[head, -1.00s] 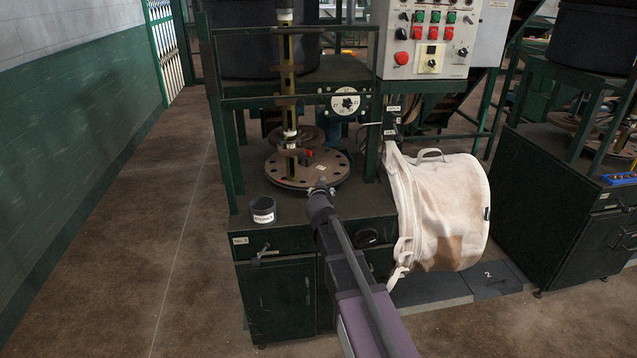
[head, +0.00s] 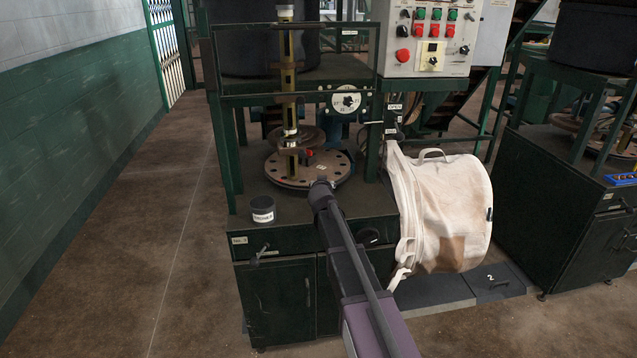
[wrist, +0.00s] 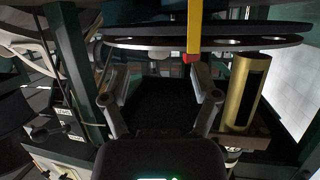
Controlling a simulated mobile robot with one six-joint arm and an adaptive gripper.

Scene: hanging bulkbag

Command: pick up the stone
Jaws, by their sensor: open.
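I cannot make out a stone in either view. My gripper's end (head: 322,184) is at the front edge of the round, holed metal disc (head: 285,178) on the green machine, in the head view; its fingers are hidden there behind my wrist. In the wrist view my gripper (wrist: 160,92) is open, with two grey fingers spread and a dark, empty-looking gap between them. The disc (wrist: 135,46) crosses the top of that view, beyond the fingertips.
A yellow post (head: 288,95) rises above the disc. A dark labelled cup (head: 263,210) stands on the bench at the left. A white bulk bag (head: 455,205) hangs at the right. In the wrist view a brass cylinder (wrist: 245,92) stands right of my fingers.

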